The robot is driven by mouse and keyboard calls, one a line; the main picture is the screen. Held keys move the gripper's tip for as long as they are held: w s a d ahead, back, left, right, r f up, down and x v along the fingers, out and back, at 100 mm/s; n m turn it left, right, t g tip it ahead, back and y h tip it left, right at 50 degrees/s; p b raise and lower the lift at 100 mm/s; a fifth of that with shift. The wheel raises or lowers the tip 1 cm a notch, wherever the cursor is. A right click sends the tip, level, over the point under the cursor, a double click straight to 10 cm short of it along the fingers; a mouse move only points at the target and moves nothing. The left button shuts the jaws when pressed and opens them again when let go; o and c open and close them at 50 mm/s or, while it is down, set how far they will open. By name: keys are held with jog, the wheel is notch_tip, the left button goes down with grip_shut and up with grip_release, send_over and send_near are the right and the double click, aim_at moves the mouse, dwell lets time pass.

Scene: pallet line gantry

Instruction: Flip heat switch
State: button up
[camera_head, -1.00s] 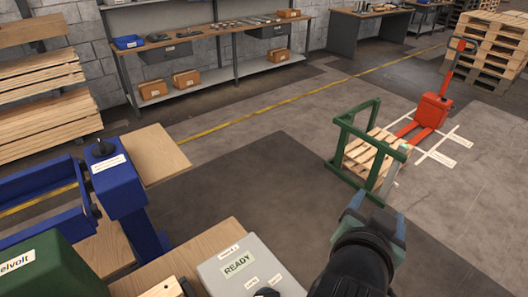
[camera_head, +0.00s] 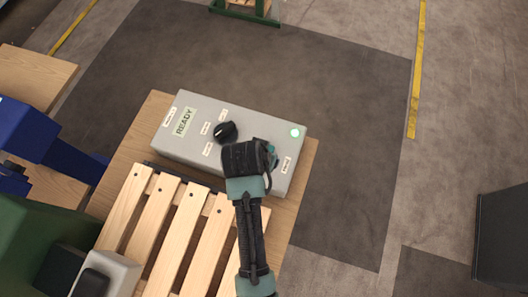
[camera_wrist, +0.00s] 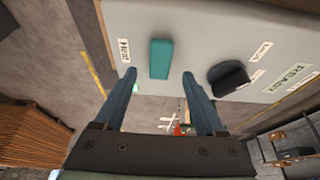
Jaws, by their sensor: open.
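The grey control box (camera_head: 180,140) sits on a wooden bench top, its face upward. A teal rocker-like switch (camera_wrist: 160,58) stands on it beside a label (camera_wrist: 124,50) that seems to read "Heat". My gripper (camera_wrist: 159,80) is open and empty. Its two fingers point toward the box, with the switch ahead and in line with the gap between them; I cannot tell the exact distance. In the head view my wrist covers part of the box and mostly hides the switch. A black knob (camera_head: 225,131) and a lit green lamp (camera_head: 295,132) are on the box.
A slatted wooden pallet (camera_head: 170,220) lies just below the box in the head view. Blue (camera_head: 25,130) and green machinery stand at the left. Floor beyond the bench is open, with a dark bin (camera_head: 503,235) at the right.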

jog(key=shift+x, duration=2.45)
